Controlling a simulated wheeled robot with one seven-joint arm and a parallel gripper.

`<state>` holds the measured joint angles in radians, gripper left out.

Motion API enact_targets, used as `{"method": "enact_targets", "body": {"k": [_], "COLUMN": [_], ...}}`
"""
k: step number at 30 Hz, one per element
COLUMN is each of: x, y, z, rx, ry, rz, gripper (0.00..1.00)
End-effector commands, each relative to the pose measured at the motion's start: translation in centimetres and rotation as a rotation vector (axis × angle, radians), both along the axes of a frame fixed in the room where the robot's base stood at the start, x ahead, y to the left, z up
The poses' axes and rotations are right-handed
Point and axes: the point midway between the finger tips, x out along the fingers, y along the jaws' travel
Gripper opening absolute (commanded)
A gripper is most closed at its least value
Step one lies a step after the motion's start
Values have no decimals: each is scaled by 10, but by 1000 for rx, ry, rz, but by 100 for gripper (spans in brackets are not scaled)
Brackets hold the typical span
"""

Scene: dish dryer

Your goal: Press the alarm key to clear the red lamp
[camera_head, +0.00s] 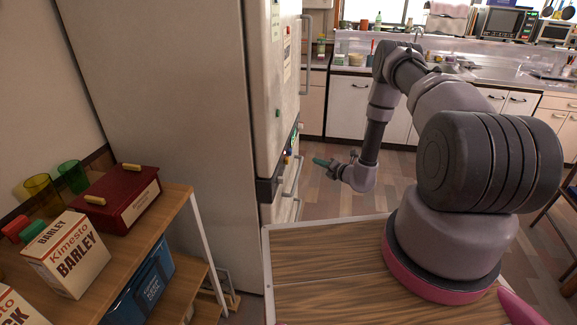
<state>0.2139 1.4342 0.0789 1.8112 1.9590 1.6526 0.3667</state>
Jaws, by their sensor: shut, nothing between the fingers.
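A tall beige cabinet (278,85), seemingly the dish dryer, stands left of centre with its narrow front facing right. A small control panel on that front shows edge-on, with tiny coloured keys or lamps (288,157). I cannot tell which is the alarm key, or whether the red lamp is lit. My gripper (318,161) is shut and empty, with teal fingertips pointing left toward the panel at about its height. A gap shows between the fingertips and the panel.
A wooden shelf (180,197) at the left holds a barley box (70,252), a red box (118,200) and coloured cups. Door handles (304,60) stick out from the cabinet front. A kitchen counter (470,60) runs along the back. Open floor (340,200) lies beyond my base.

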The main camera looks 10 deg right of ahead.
Motion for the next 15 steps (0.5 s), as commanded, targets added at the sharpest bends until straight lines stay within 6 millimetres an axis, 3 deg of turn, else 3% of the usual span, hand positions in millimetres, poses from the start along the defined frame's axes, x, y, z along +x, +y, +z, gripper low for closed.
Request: {"method": "enact_targets", "body": {"k": [4,15], "x": [-3,-4], "y": [-5,-5], "z": [-13,-14], "rx": [12,13], "ry": [17,18], "rz": [-32,-35], "gripper": [0,0]}}
